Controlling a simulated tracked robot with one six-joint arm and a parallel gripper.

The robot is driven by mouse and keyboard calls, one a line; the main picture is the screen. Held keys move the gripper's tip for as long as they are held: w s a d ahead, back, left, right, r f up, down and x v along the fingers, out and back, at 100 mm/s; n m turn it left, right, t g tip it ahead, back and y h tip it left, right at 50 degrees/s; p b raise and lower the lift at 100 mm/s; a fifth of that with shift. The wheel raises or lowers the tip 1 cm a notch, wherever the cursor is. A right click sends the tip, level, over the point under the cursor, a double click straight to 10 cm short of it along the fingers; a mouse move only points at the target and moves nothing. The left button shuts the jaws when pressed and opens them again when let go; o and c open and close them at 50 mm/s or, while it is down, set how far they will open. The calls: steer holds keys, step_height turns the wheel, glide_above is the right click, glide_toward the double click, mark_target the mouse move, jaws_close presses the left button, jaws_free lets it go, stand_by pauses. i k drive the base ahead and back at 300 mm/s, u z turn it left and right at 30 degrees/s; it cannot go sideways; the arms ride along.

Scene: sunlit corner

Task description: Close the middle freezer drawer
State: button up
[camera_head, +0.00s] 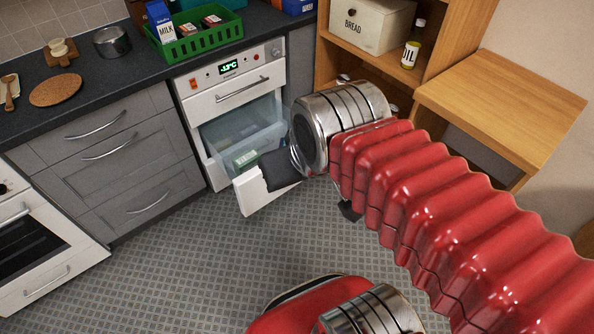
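The white freezer (190,88) is built into the counter, with a digital display at its top. Its top drawer or flap, with a metal handle, is shut. Below it, a clear-walled drawer (222,130) with a white front (258,199) stands pulled out over the floor. A green-and-white package (246,159) lies inside it. My gripper (280,171) is a dark shape at the drawer's front, overlapping its right part in the picture. Contact cannot be told. My arm's metal wrist hides the drawer's right side, and the fingers' opening is unclear.
Grey drawers (120,155) and a white oven (35,240) stand to the left. A green crate (198,44) with a milk carton sits on the counter above. Wooden shelving (440,40) and a wooden top (500,95) stand at right. The tiled floor (185,255) in front is clear.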

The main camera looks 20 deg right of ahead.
mark_target(251, 194)
steer(key=z, duration=0.5)
steer(key=i, duration=1)
steer(key=z, duration=2.15)
